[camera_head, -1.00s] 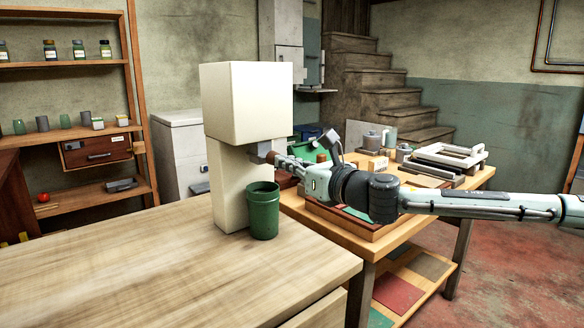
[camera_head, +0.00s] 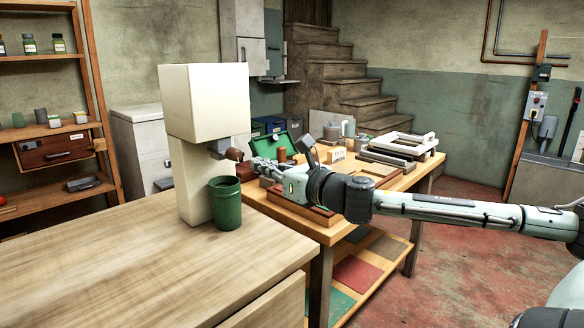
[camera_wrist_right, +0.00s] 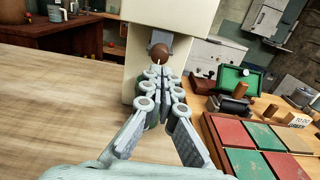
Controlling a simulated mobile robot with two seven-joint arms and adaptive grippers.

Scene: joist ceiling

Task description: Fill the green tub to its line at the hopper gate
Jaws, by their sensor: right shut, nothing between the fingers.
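The green tub (camera_head: 226,206) stands upright on the wooden counter, against the front right of the cream hopper (camera_head: 203,105). Its inside looks dark; I cannot make out a fill line or the level. The hopper's grey gate (camera_head: 217,149) sticks out above the tub and ends in a round brown knob (camera_head: 234,154). The knob also shows in the right wrist view (camera_wrist_right: 159,51). My right gripper (camera_head: 252,164) is shut and empty, just right of the knob. In the right wrist view its fingertips (camera_wrist_right: 159,72) meet just below the knob and mostly hide the tub. My left gripper is out of view.
The counter (camera_head: 120,255) is clear in front of the hopper. A lower workbench (camera_head: 408,183) behind my right arm holds an open green case (camera_head: 284,139), a red-framed tray and a white frame (camera_head: 405,146). Shelves stand at left, stairs at back.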

